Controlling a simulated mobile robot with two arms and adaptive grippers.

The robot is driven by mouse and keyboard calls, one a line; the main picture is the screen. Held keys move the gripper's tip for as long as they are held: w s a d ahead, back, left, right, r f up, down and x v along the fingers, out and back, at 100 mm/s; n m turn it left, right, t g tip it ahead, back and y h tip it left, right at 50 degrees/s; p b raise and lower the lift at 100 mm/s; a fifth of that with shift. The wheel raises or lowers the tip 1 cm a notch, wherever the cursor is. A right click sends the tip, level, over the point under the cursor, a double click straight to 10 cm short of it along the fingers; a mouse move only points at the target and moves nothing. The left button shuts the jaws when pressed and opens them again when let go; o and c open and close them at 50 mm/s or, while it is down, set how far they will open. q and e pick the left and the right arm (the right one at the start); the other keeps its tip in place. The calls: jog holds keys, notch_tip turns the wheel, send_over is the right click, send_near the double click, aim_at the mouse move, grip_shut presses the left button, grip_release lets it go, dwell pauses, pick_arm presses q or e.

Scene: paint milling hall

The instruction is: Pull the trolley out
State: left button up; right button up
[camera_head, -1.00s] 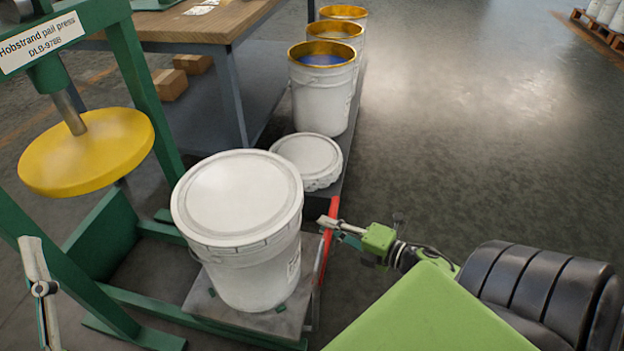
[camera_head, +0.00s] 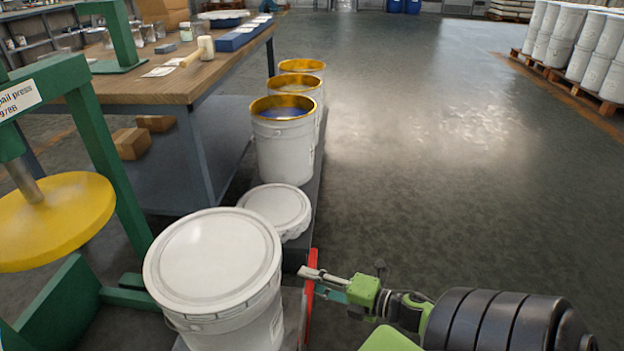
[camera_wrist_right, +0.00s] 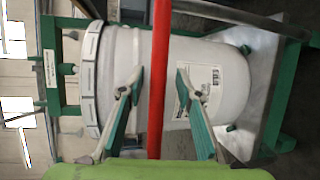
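A white lidded pail (camera_head: 215,270) stands upright on a grey trolley plate (camera_head: 292,312) beside the green pail press. The plate also shows in the right wrist view (camera_wrist_right: 262,115), under the pail (camera_wrist_right: 218,75). A red bar (camera_head: 308,285) rises at the plate's right side. My right gripper (camera_head: 308,275) is at this bar. In the right wrist view, the gripper (camera_wrist_right: 157,88) is open, with the red bar (camera_wrist_right: 160,45) running between its two fingers and a gap on each side. My left gripper is out of view.
The green press frame (camera_head: 105,150) with its yellow disc (camera_head: 55,220) stands at the left. A lidded tub (camera_head: 278,208) and open pails (camera_head: 284,145) stand in a row behind the trolley, next to the workbench (camera_head: 180,80). The floor (camera_head: 430,150) to the right is clear.

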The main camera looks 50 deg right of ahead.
jog(key=shift+s, duration=0.1)
jog(key=v, duration=1.1)
jog(key=shift+s, duration=0.4)
jog(key=shift+s+d+r, duration=0.1)
jog(key=shift+d, duration=0.05)
